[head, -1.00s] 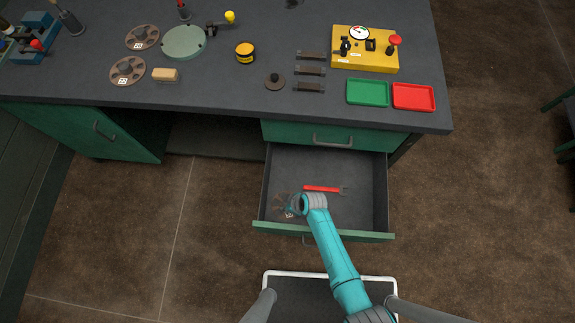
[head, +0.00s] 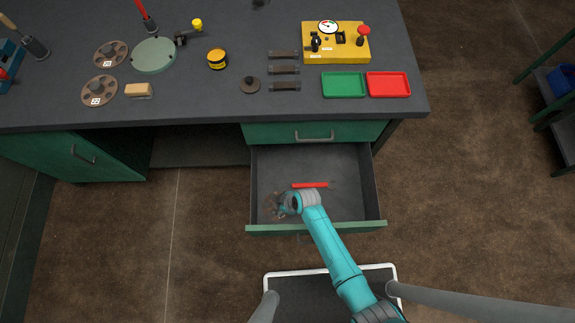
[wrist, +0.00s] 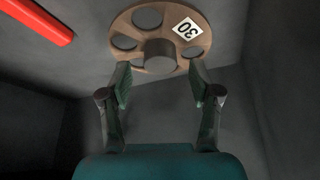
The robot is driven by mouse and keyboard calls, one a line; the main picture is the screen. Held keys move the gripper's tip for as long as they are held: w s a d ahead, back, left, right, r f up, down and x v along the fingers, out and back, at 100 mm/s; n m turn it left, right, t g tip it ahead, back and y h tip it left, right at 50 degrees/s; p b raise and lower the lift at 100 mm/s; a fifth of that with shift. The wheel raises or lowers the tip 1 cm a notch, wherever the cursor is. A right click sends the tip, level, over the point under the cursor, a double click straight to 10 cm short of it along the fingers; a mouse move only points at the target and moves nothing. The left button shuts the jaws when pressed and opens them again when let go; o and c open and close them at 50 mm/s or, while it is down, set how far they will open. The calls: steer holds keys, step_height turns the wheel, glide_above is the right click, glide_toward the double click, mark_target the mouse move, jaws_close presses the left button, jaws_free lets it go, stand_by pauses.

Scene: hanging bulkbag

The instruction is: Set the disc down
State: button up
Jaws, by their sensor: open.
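The brown disc (head: 269,204) with a white tag is in the open drawer (head: 350,205), at its front left. In the wrist view the disc (wrist: 160,33) shows its round holes, a centre hub and a tag reading 30. My gripper (wrist: 160,72) is open, with one finger on each side of the hub and gaps between. In the head view my gripper (head: 277,205) is low in the drawer, partly covering the disc. Whether the disc's underside rests fully on the drawer floor is hard to tell.
A red-handled tool (head: 309,185) lies in the drawer behind my gripper, also in the wrist view (wrist: 38,18). The drawer's right side is clear. The bench top (head: 200,105) above holds two similar discs, a yellow box (head: 337,45), a green tray (head: 343,85) and a red tray (head: 388,85).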

steer(key=v, duration=0.9)
steer(key=shift+r, duration=0.35)
steer(key=shift+d, duration=0.1)
